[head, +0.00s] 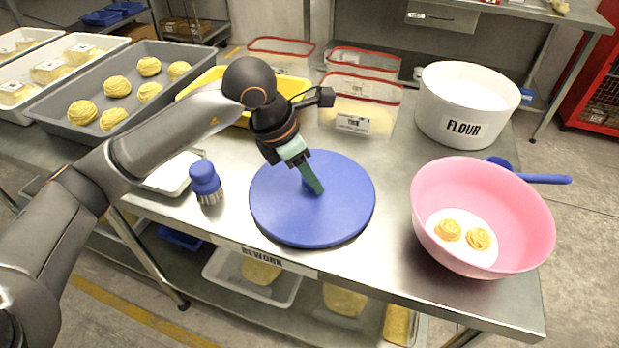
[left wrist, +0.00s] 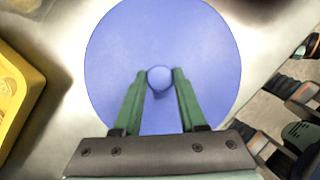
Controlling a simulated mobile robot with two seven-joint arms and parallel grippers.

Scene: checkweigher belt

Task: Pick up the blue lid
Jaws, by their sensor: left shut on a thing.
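The blue lid (head: 340,215) is a large round disc on the steel table, in front of the clear containers. In the left wrist view the lid (left wrist: 205,50) fills the middle, with a round blue knob (left wrist: 160,78) at its centre. My left gripper (head: 314,188) comes down from above onto the middle of the lid. Its green fingers (left wrist: 161,90) are on both sides of the knob, shut on it. In the head view the fingers mostly hide the knob. I cannot tell whether the lid is lifted off the table. My right gripper is not in view.
A pink bowl (head: 520,215) with yellow pastries and a white flour tub (head: 440,118) stand at right, with a blue scoop (head: 545,179) between them. A blue brush (head: 205,178) stands left of the lid. A yellow tray (head: 205,86) and red-rimmed containers (head: 362,90) are behind.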

